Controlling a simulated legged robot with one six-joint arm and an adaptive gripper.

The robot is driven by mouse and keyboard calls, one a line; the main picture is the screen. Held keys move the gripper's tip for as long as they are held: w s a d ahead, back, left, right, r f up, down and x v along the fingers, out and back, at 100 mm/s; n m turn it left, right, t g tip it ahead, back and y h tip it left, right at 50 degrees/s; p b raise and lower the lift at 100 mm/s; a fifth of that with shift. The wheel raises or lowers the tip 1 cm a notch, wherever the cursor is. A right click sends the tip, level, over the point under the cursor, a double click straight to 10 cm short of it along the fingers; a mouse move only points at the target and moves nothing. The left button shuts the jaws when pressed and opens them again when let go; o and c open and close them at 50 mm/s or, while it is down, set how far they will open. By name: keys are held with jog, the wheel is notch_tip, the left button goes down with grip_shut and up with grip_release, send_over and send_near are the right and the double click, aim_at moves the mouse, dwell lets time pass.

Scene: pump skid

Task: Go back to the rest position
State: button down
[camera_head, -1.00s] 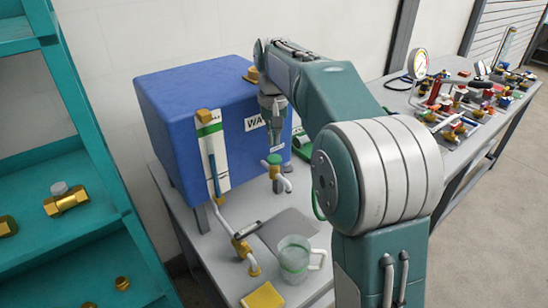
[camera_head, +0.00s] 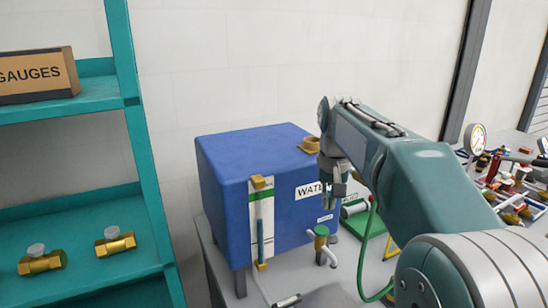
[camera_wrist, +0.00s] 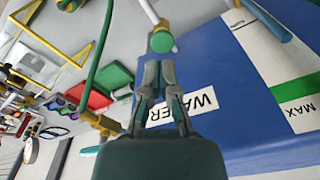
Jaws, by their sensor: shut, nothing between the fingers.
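My gripper (camera_head: 334,198) hangs down at the front right of the blue water tank (camera_head: 222,190) in the head view, above the green-topped tap (camera_head: 320,240). Its fingers are shut and hold nothing. In the wrist view my gripper (camera_wrist: 158,68) points toward the tap's round green handle (camera_wrist: 162,42). I cannot tell how much gap lies between fingertips and handle. The tank's WATER label (camera_wrist: 196,101) shows beside and partly behind the fingers. My arm is bent, raised over the bench.
A teal shelf (camera_head: 60,212) with brass fittings and a GAUGES box (camera_head: 38,77) stands at left. A green hose (camera_head: 364,255) hangs beside my arm. A gauge (camera_head: 475,138) and cluttered parts cover the bench at right. The wall behind is bare.

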jog(key=s+f+t, duration=0.2)
jog(key=s+f, duration=0.2)
jog(key=s, duration=0.8)
jog(key=s+f+n+t, duration=0.1)
jog(key=s+f, duration=0.3)
jog(key=s, duration=0.9)
jog(key=shift+s+f+t, duration=0.25)
jog(key=shift+f+t, duration=0.05)
jog(key=shift+t, duration=0.6)
